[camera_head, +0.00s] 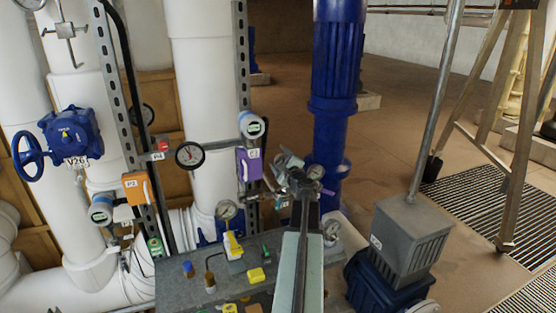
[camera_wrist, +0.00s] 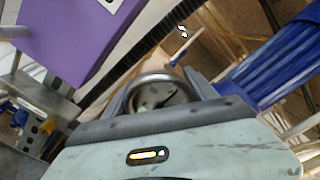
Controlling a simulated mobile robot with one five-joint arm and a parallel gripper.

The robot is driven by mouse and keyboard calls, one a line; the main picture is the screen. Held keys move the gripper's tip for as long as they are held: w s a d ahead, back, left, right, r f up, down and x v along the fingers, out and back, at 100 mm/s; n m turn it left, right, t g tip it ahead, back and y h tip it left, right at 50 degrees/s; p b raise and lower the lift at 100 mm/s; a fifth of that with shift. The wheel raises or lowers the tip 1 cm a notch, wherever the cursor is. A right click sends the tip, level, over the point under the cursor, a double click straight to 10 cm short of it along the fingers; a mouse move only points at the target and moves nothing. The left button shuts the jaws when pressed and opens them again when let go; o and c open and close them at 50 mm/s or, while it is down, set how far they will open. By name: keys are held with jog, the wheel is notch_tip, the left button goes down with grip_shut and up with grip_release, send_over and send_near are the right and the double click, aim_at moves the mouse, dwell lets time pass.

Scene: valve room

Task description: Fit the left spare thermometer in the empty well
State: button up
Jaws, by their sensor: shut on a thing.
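In the wrist view, a round metal-rimmed dial thermometer (camera_wrist: 162,93) sits between the fingers of my gripper (camera_wrist: 160,82), which is shut on it. Its stem is hidden there. In the head view my gripper (camera_head: 290,165) is raised above the bench, just right of the purple box (camera_head: 249,164), which fills the upper left of the wrist view (camera_wrist: 80,35). A small dial (camera_head: 316,171) shows beside the gripper; I cannot tell if it is the held one. I cannot make out the empty well.
A grey bench (camera_head: 175,287) with small coloured items lies below my arm. A blue pump (camera_head: 336,90) stands behind the gripper, and a grey box with a pole (camera_head: 408,235) is at right.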

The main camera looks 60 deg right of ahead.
jog(key=shift+f, duration=0.1)
jog(key=shift+f+b, duration=0.35)
jog(key=shift+b, duration=0.1)
jog(key=shift+f, duration=0.1)
dwell(0.4)
jog(key=shift+f+b, duration=2.15)
jog(key=shift+b, duration=0.1)
jog(key=shift+f, duration=0.15)
jog(key=shift+f+b, duration=0.35)
jog(key=shift+b, duration=0.15)
jog(key=shift+f, duration=0.1)
jog(key=shift+f+b, duration=0.35)
jog(key=shift+b, duration=0.1)
